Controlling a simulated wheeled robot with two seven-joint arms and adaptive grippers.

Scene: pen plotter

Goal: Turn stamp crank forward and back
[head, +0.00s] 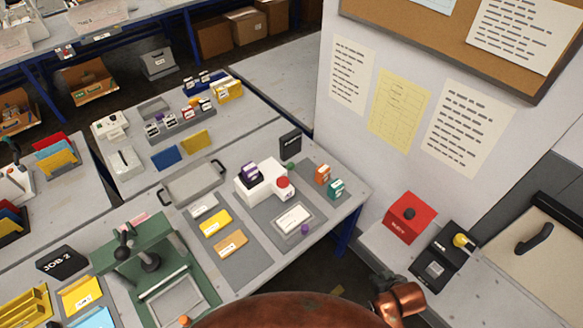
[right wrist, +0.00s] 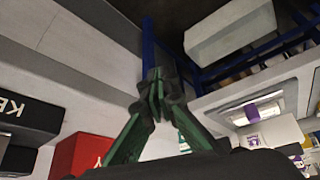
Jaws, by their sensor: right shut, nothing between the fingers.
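A green press-like machine (head: 152,268) stands at the front of the table. On it is a dark crank-like lever (head: 124,245) with round knobs, standing up above a pale plate in a green frame (head: 170,297). No label shows which part is the stamp crank. My right gripper (right wrist: 157,80) is shut and empty in the right wrist view, with its fingertips together over the floor gap. It is apart from the green machine, which that view does not show. In the head view a copper-coloured part of my own arm is at the bottom right. My left gripper is not in view.
A red box (head: 410,216) and a black device with a yellow knob (head: 462,241) stand on the right-hand counter. A white device with a red button (head: 264,180), coloured blocks and cards lie on grey mats. A handled tray (head: 193,184) sits behind. A black JOB 2 sign (head: 62,261) stands left.

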